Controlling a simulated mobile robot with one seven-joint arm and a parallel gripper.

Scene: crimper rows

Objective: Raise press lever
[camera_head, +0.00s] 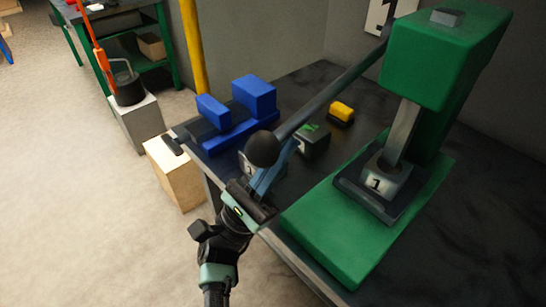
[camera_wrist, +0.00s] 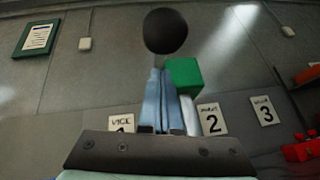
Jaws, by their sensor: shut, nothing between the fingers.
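The green press (camera_head: 430,60) stands at the right of the dark bench, and its head also shows in the wrist view (camera_wrist: 184,74). Its long grey lever (camera_head: 330,95) slopes down to the left and ends in a black ball knob (camera_head: 262,149). The knob shows large at the top centre of the wrist view (camera_wrist: 165,31). My gripper (camera_head: 283,160) is shut and empty, with its blue fingers just below the knob. In the wrist view the fingers (camera_wrist: 160,100) point up toward the knob; I cannot tell whether they touch it.
A blue vice (camera_head: 235,110) sits on the bench's left part. A yellow block (camera_head: 341,112) and a dark box with green pieces (camera_head: 312,141) lie behind the lever. A block marked 1 (camera_head: 380,182) sits under the press ram. Open floor lies to the left.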

